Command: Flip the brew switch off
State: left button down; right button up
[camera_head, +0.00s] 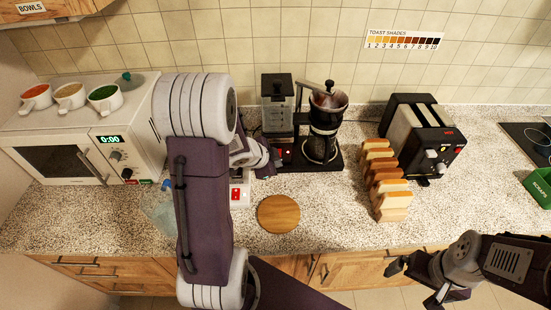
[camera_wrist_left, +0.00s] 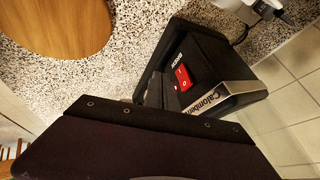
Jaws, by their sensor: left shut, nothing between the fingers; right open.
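The black coffee machine (camera_head: 325,148) stands at the back of the counter, with a clear water tank and a dark jug. Its red brew switch (camera_wrist_left: 183,78), marked I and O under the word BREW, is on the black base; a red spot of it shows in the head view (camera_head: 287,153). My left gripper (camera_head: 272,160) is shut and empty at the machine's left front. In the left wrist view its dark fingertips (camera_wrist_left: 166,92) are right beside the switch; I cannot tell whether they touch. My right gripper (camera_head: 415,279) is open and empty, low at the front right.
A round wooden board (camera_head: 278,214) lies in front of the machine. A white strip with a red switch (camera_head: 238,193) is left of it, partly behind my left arm. Bread slices (camera_head: 385,180) and a toaster (camera_head: 422,140) stand right; a microwave (camera_head: 80,140) stands left.

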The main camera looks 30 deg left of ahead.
aim_at(281, 150)
pick_arm(q)
jog(key=shift+w+a+r+p, duration=0.2)
jog(key=shift+w+a, duration=0.25)
jog(key=shift+w, duration=0.15)
jog(key=shift+w+a+r+p, duration=0.2)
jog(key=shift+w+a, duration=0.2)
jog(key=shift+w, duration=0.15)
pick_arm(e)
notch_tip(281, 150, up, 2)
pick_arm(q)
jog(key=shift+w+r+p, duration=0.15)
jog(key=shift+r+p, duration=0.3)
jog(key=shift+p, duration=0.2)
jog(key=shift+w+a+r+p, duration=0.2)
jog(key=shift+w+r+p, duration=0.05)
jog(key=shift+r+p, duration=0.5)
jog(key=shift+f, duration=0.15)
pick_arm(e)
notch_tip(281, 150, up, 3)
jog(key=shift+w+a+f, duration=0.15)
